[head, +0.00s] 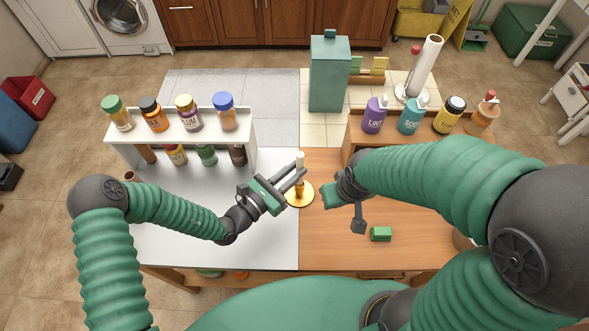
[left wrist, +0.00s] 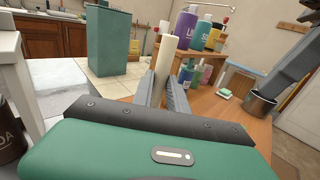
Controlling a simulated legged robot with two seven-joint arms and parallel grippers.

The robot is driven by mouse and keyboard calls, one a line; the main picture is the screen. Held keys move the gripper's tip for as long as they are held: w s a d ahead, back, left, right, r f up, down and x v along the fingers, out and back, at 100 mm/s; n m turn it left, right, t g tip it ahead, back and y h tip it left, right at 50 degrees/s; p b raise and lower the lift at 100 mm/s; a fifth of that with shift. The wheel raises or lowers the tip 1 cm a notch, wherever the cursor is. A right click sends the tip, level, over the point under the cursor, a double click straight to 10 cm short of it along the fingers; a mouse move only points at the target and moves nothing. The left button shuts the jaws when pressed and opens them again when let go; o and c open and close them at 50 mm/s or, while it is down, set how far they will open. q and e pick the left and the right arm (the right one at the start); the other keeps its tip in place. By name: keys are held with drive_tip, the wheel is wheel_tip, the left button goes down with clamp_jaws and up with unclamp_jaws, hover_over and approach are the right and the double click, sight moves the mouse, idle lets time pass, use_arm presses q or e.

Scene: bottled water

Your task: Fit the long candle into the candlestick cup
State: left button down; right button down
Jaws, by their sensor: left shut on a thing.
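The long white candle (head: 300,160) stands upright between the fingers of my left gripper (head: 296,176), which is shut on it. In the left wrist view the candle (left wrist: 167,57) rises between the two grey fingers (left wrist: 163,92). The gold candlestick (head: 299,198) stands on the table, with its round base near the seam of the white and wooden tops. The candle lines up above the candlestick's stem in the head view. The fingers hide the candle's lower end, so I cannot tell whether it is inside the cup. My right gripper (head: 345,205) is right of the candlestick, its jaw opening unclear.
A white shelf (head: 180,126) with several jars stands at left. A tall teal canister (head: 329,75) and a paper-towel roll (head: 427,62) stand behind. Several bottles line the right shelf.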

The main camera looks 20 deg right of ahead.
idle(0.7)
use_arm(q)
drive_tip(key=shift+f+b, duration=0.85)
drive_tip(key=shift+f, duration=0.9)
drive_tip(key=c, duration=1.2)
unclamp_jaws()
drive_tip(key=shift+c, duration=0.2)
drive_tip(key=b+v, duration=0.1)
drive_tip(key=v, duration=1.6)
drive_tip(key=shift+b, duration=0.35)
drive_tip(key=shift+d, duration=0.1)
